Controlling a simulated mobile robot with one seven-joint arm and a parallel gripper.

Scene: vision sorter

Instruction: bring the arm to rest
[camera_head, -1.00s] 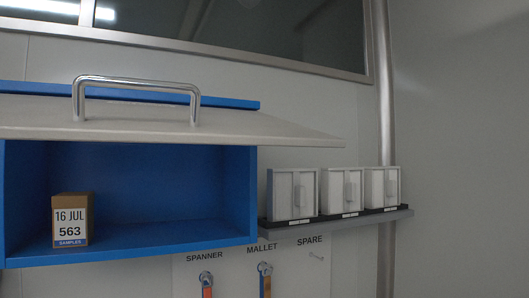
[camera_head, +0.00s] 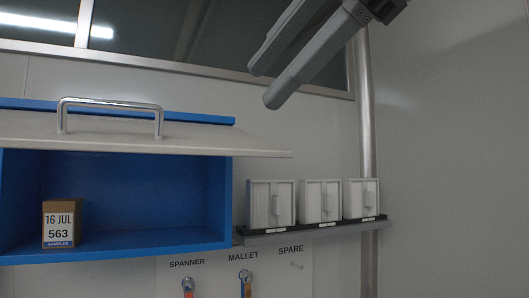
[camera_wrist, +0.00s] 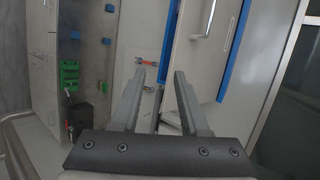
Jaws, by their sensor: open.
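My gripper (camera_head: 262,88) shows at the top right of the head view, with its two grey fingers pointing down and left in front of the window. The fingers are apart and nothing is between them. In the wrist view my gripper (camera_wrist: 158,76) is also open and empty, with the wall and the tools beyond it. It looks clear of the cabinet and the shelf.
A blue cabinet (camera_head: 226,200) has its flap (camera_head: 200,142) raised, with a chrome handle (camera_head: 110,103). A brown samples box (camera_head: 59,224) stands inside. Several small white cabinets (camera_head: 271,204) stand on a grey shelf (camera_head: 310,234). Tools hang below SPANNER and MALLET; the SPARE peg (camera_head: 296,265) is empty.

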